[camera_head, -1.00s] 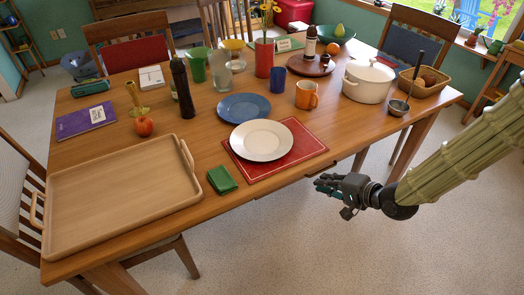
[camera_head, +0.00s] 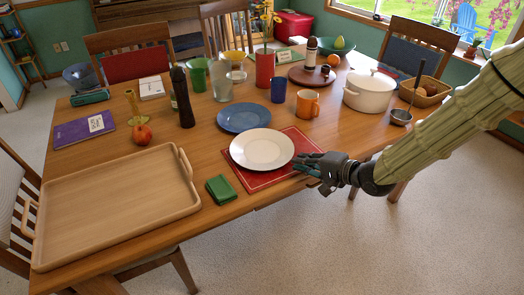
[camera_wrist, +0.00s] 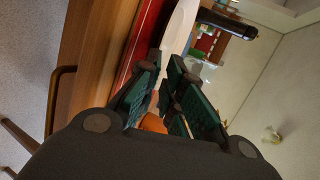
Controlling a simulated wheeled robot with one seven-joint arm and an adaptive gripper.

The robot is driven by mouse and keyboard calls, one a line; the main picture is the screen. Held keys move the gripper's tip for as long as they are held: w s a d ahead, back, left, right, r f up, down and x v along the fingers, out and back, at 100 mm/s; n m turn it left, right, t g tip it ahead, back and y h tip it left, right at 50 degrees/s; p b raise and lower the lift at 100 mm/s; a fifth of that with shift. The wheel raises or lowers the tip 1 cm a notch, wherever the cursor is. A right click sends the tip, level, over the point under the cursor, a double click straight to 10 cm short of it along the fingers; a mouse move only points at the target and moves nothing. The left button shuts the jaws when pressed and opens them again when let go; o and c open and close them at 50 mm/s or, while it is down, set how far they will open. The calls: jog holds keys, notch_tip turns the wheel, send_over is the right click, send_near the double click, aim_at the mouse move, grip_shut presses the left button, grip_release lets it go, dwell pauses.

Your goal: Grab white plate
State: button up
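The white plate (camera_head: 262,148) lies flat on the red placemat (camera_head: 256,182) near the table's front edge. My gripper (camera_head: 306,164) is at the plate's right side, over the placemat's right part, with its fingers pointing at the rim. In the wrist view the fingers (camera_wrist: 169,88) are apart with a gap between them. The plate also shows there (camera_wrist: 179,28), just beyond the fingertips, along with a strip of the placemat (camera_wrist: 139,48). I cannot tell whether a finger touches the rim.
A blue plate (camera_head: 244,118) lies behind the white plate. An orange mug (camera_head: 307,104) and a white pot (camera_head: 369,91) stand behind my gripper. A green folded cloth (camera_head: 221,189) and a wooden tray (camera_head: 110,205) lie to the left.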

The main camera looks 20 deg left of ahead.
aim_at(287, 159)
jog(key=shift+s+x, duration=0.2)
jog(key=shift+x, duration=2.5)
jog(key=shift+d, duration=0.1)
grip_shut()
jog(key=shift+r, duration=0.1)
